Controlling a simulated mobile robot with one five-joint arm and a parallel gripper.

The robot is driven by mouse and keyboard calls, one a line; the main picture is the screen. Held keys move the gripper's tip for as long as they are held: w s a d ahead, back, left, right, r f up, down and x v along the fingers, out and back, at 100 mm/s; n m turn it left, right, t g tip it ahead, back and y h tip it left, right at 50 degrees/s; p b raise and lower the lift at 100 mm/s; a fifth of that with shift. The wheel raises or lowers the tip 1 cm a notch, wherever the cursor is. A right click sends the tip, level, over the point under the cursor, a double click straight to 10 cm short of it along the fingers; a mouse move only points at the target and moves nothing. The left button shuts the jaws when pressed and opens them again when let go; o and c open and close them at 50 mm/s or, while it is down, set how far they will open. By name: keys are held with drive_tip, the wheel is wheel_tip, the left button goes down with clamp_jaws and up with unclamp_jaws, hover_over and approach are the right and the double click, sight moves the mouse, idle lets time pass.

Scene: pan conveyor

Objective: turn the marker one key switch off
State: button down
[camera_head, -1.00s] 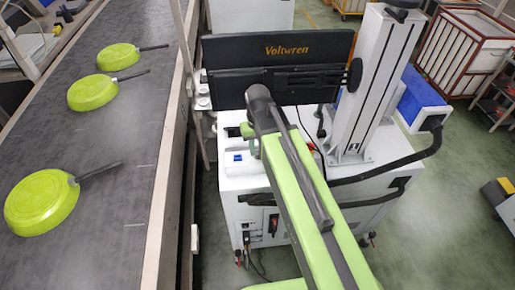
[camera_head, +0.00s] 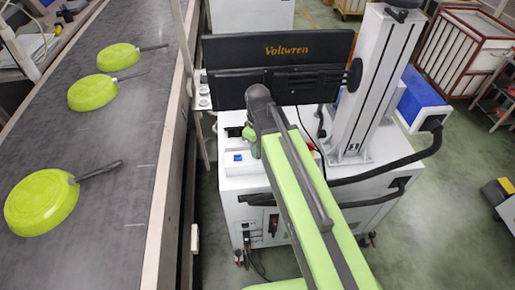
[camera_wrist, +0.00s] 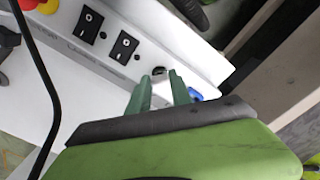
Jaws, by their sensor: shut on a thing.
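The key switch (camera_wrist: 159,71) shows in the wrist view as a small dark round piece on the white panel of the marking machine. The two green fingers of my gripper (camera_wrist: 160,78) stand on either side of it, shut on its key. The fingers hide part of it, so I cannot tell which way the key points. In the head view my gripper (camera_head: 250,136) is over the top of the white machine cabinet (camera_head: 240,183), and my arm hides the key switch there.
A blue part (camera_wrist: 197,96) is close to the right finger. A black monitor (camera_head: 278,65) stands behind; green pans (camera_head: 42,202) lie on the conveyor (camera_head: 110,150).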

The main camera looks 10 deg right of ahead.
drive_tip(key=n, duration=0.4)
drive_tip(key=shift+n, duration=2.1)
drive_tip(key=c, duration=1.2)
unclamp_jaws()
drive_tip(key=shift+o, duration=0.2)
drive_tip(key=shift+r, duration=0.1)
wheel_tip(320, 180, up, 17)
drive_tip(key=p, duration=1.7)
